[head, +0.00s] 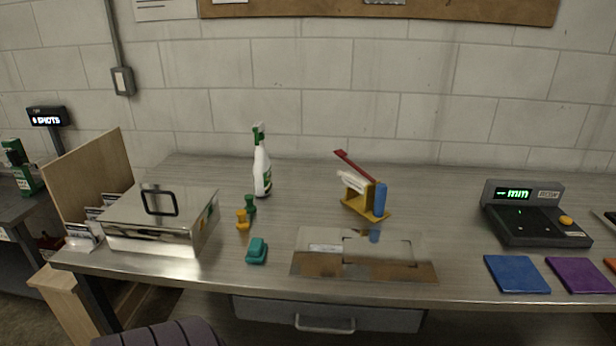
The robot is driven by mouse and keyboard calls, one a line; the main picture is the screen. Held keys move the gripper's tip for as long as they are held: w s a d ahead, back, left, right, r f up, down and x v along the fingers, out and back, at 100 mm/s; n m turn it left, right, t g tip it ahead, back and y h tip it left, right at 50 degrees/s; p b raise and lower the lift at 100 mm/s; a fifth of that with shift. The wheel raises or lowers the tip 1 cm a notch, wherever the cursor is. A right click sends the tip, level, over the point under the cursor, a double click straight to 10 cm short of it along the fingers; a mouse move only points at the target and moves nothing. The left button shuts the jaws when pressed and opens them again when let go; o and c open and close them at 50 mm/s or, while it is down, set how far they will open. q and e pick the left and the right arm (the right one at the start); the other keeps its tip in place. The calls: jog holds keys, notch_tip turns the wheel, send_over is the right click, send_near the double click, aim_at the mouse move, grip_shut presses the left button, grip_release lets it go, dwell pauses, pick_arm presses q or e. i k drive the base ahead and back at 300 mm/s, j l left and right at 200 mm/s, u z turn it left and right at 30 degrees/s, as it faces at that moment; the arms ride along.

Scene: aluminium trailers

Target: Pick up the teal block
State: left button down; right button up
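A teal block (257,250) lies on the grey table (350,292) near its front edge, left of the middle. It stands apart from the things around it. Neither of my grippers shows in the head view.
Left of the block is a shiny metal box (158,222) with a black handle. Behind it stand a yellow piece (242,219), a green piece (250,205) and a spray bottle (262,172). A reflective plate (365,272) lies to its right. A closed drawer (326,314) is below.

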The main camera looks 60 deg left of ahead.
aim_at(257, 250)
jog(key=u, duration=2.1)
